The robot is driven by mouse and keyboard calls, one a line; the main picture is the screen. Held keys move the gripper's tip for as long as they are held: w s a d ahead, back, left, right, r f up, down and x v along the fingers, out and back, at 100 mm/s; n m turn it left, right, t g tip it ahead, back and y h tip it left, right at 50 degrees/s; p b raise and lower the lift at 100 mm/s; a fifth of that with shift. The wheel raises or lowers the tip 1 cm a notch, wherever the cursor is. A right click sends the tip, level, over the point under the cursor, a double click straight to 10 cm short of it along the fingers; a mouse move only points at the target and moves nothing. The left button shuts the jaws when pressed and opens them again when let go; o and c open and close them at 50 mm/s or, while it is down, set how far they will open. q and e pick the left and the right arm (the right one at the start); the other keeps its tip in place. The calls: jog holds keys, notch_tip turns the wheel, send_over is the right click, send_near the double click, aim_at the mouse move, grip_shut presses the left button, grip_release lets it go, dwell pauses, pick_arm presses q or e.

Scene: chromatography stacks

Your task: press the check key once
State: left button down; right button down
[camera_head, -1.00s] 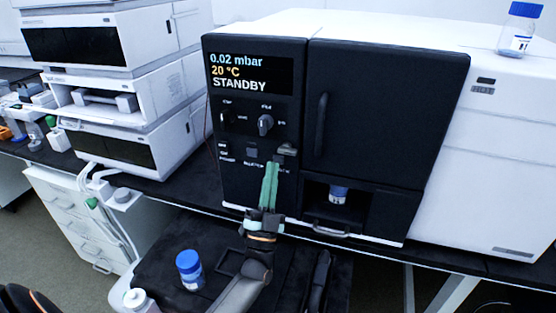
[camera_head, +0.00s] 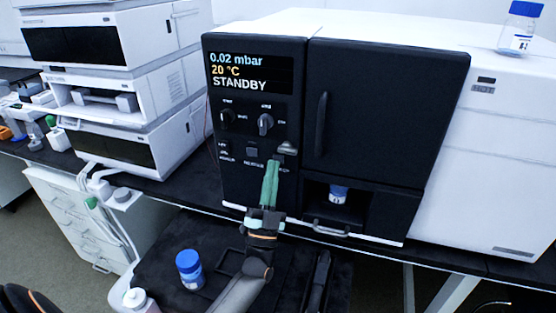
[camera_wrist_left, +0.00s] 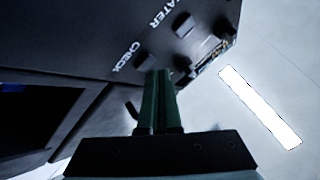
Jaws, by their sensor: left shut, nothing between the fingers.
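The check key (camera_head: 287,149) is a small grey key low on the black front panel (camera_head: 232,184), with its label just below. In the left wrist view the check key (camera_wrist_left: 145,60) shows beside the word CHECK. My left gripper (camera_head: 271,164) has green fingers, is shut and empty, and points up at the panel just below and left of the key. In the left wrist view its fingertips (camera_wrist_left: 158,72) appear close to the key. I cannot tell whether they touch it. The display (camera_head: 250,73) reads 0.02 mbar, 20 °C, STANDBY. My right gripper is not in view.
A square key (camera_head: 252,152) sits left of the check key, with rotary knobs (camera_head: 265,124) above. A closed door (camera_head: 385,115) and an alcove holding a blue-capped vial (camera_head: 338,194) are to the right. A blue-capped bottle (camera_head: 189,270) stands on the dark surface below.

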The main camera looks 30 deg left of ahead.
pick_arm(q)
jog(key=shift+w, duration=0.25)
jog(key=shift+w+a, duration=0.15)
jog(key=shift+w, duration=0.2)
dwell(0.6)
jog(key=shift+s, duration=0.1)
jog(key=shift+s+d+p, duration=0.2)
jog(key=shift+s+p, duration=0.1)
jog(key=shift+s, duration=0.4)
jog(key=shift+s, duration=0.1)
jog(key=s+p, duration=0.1)
jog(key=s, duration=0.1)
jog(key=s+d+p, duration=0.1)
jog(key=s, duration=0.1)
jog(key=shift+s+d+p, duration=0.1)
jog(key=shift+s+p, duration=0.2)
jog(key=shift+s, duration=0.05)
dwell(0.7)
